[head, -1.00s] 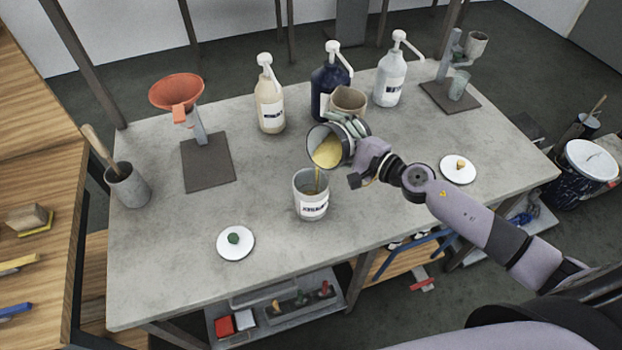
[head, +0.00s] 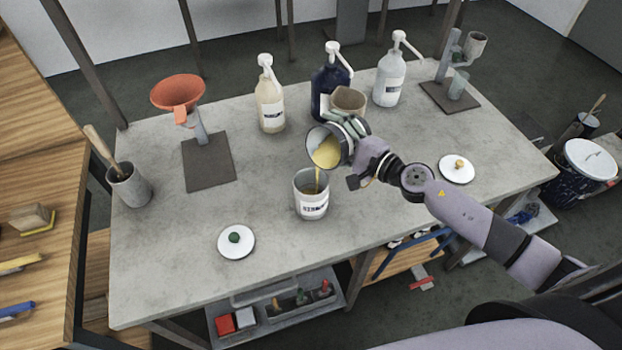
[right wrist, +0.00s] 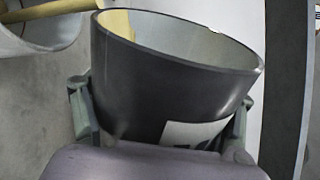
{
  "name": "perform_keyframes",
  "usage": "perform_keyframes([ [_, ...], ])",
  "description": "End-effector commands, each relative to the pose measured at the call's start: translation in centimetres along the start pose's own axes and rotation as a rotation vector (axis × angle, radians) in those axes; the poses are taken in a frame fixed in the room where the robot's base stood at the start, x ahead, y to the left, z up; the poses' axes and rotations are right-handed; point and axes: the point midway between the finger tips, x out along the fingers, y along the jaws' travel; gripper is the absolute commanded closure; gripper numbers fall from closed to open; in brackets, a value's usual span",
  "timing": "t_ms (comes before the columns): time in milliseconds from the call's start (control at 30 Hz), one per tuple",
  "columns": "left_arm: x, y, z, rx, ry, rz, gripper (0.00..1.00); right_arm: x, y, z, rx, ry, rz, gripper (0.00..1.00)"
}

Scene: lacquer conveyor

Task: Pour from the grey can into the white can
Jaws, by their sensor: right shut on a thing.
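My right gripper (head: 348,138) is shut on the grey can (head: 326,148), which it holds tilted above the table, mouth toward the lower left. Yellowish liquid shows inside, and a thin stream falls from its lip into the white can (head: 313,207). The white can stands upright on the table below and has a dark-lettered label. In the right wrist view the grey can (right wrist: 160,85) sits between the fingers, and the stream crosses the rim of the white can (right wrist: 35,42) at upper left. My left gripper is not in view.
Pump bottles (head: 271,108) and a brown cup (head: 347,102) stand behind. An orange funnel (head: 178,92) on a stand is at left. The table (head: 180,255) is clear front left.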

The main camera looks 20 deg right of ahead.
Motion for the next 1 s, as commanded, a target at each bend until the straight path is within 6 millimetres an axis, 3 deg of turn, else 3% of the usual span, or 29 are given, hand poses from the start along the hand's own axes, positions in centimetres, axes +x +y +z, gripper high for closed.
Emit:
perform_keyframes([
  [1000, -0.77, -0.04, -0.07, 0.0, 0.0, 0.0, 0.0, -0.01, -0.37, 0.69, -0.061, 0.006, -0.003, 0.7],
])
